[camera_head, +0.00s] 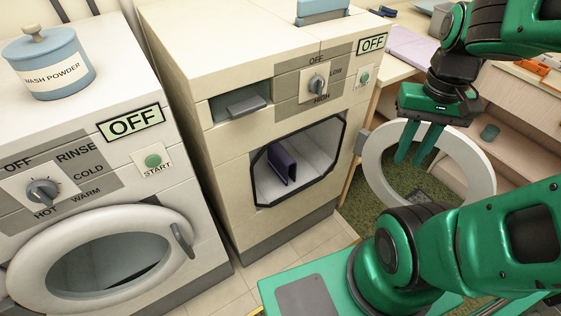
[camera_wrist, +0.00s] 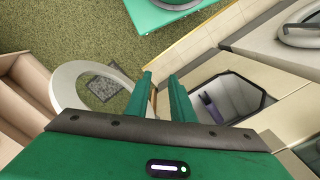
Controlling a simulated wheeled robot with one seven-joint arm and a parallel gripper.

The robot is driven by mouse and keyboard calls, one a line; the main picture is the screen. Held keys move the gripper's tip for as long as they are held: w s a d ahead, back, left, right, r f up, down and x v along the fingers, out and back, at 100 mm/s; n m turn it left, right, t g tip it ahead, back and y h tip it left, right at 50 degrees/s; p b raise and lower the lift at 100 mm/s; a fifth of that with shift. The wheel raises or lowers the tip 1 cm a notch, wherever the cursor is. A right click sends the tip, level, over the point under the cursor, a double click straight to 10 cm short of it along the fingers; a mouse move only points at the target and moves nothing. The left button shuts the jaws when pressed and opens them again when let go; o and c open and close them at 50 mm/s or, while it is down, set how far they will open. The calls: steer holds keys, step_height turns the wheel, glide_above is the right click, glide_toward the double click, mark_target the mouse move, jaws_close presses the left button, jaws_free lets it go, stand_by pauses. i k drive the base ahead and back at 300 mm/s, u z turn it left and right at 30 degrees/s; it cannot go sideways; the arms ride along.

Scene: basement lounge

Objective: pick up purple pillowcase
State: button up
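The purple pillowcase (camera_head: 283,167) is a dark purple folded piece standing inside the open drum of the beige dryer (camera_head: 250,178). It also shows in the wrist view as a small purple shape (camera_wrist: 208,104) in the dryer opening. My gripper (camera_head: 412,163) hangs fingers down in front of the open round dryer door, to the right of the opening. Its two green fingers (camera_wrist: 163,85) are apart with nothing between them, well away from the pillowcase. The dryer door (camera_head: 377,180) is swung open to the right.
A white washer (camera_head: 85,180) with its door shut stands at the left. A wash powder tub (camera_head: 48,62) sits on it. A table with a lilac folded cloth (camera_head: 418,48) is behind my arm. Green carpet (camera_head: 352,205) and tiles cover the floor.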

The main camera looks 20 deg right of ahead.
mark_target(282, 163)
steer(key=z, duration=1.85)
steer(key=k, duration=0.5)
steer(key=u, duration=0.65)
